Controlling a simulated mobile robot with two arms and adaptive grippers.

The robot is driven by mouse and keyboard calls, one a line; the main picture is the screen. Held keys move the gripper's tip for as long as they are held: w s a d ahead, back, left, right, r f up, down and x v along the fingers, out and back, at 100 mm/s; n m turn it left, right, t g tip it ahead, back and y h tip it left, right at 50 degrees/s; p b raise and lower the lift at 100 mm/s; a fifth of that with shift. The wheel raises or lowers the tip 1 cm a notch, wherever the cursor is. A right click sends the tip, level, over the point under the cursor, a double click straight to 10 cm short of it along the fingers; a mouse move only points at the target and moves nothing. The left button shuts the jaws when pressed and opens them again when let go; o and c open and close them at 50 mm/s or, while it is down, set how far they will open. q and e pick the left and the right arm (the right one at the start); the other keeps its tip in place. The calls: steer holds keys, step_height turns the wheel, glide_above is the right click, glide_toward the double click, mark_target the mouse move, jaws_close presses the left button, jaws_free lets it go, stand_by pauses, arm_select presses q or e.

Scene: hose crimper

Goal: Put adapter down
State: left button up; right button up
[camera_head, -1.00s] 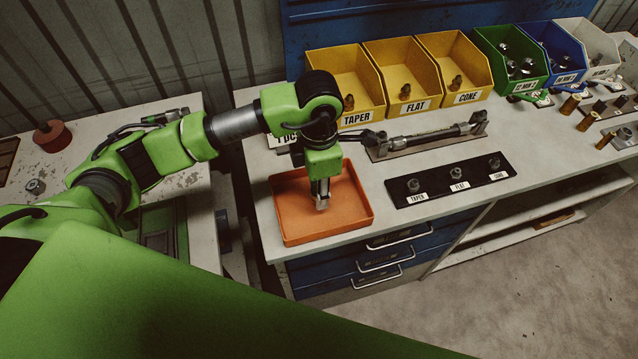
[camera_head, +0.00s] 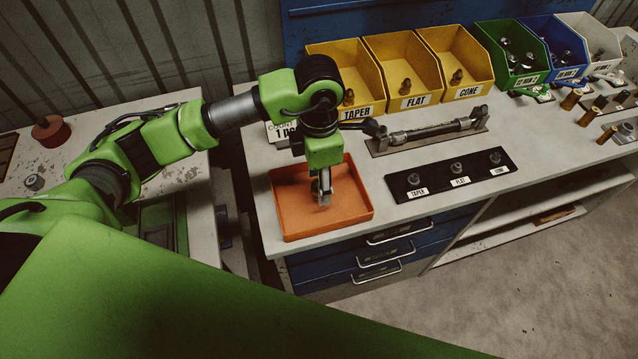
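My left gripper (camera_head: 322,190) points straight down over the orange tray (camera_head: 345,217), with its tips low above or at the tray floor. A small silvery shape shows at its tips. I cannot tell whether this is an adapter or the fingers themselves, nor whether the fingers are open or shut. No separate adapter is visible on the tray floor. Small metal adapters stand on the black board at the labels TAPER (camera_head: 413,180), FLAT (camera_head: 457,168) and CONE (camera_head: 495,158). My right gripper is out of view.
Yellow bins labelled TAPER (camera_head: 357,113), FLAT (camera_head: 415,102) and CONE (camera_head: 468,92) each hold a dark fitting. A hose assembly (camera_head: 430,131) lies in a holder behind the black board. Green (camera_head: 527,80), blue (camera_head: 567,73) and white bins stand right. Bare bench lies right of the board.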

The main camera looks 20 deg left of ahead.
arm_select(q)
step_height(320, 180, up, 10)
steer(key=shift+w+f+b, duration=0.1)
steer(key=shift+f+b, duration=0.1)
steer(key=shift+b, duration=0.95)
steer(key=shift+r, duration=0.4)
